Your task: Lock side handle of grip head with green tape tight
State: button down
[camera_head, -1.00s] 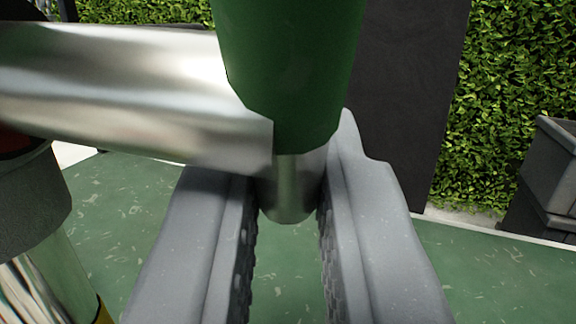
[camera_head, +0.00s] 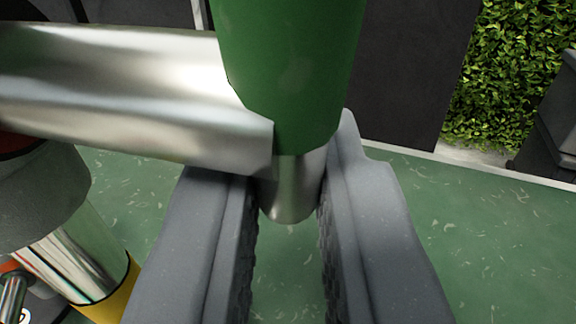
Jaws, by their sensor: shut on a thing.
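A green-covered cylinder (camera_head: 290,65) runs down from the top of the view and ends in a bare silver tip (camera_head: 292,190). A thick silver bar (camera_head: 120,90) meets it from the left. They look like the handle with green tape and its shaft. My gripper (camera_head: 290,185) is shut on the handle, with its two grey fingers on either side of the silver tip. The rest of the grip head is out of view, so how tight it is cannot be told.
At the lower left is a stand with a grey collar (camera_head: 45,200), a chrome column (camera_head: 80,262) and a yellow band (camera_head: 110,292). Green floor (camera_head: 470,230) lies open below. A dark panel (camera_head: 415,80), a hedge (camera_head: 515,70) and grey boxes (camera_head: 555,130) stand behind.

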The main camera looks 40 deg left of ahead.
jog(key=c, duration=1.5)
grip_release()
jog(key=shift+o, duration=0.2)
jog(key=v, duration=1.3)
jog(key=shift+s+d+p, duration=0.2)
jog(key=shift+s+p, duration=0.1)
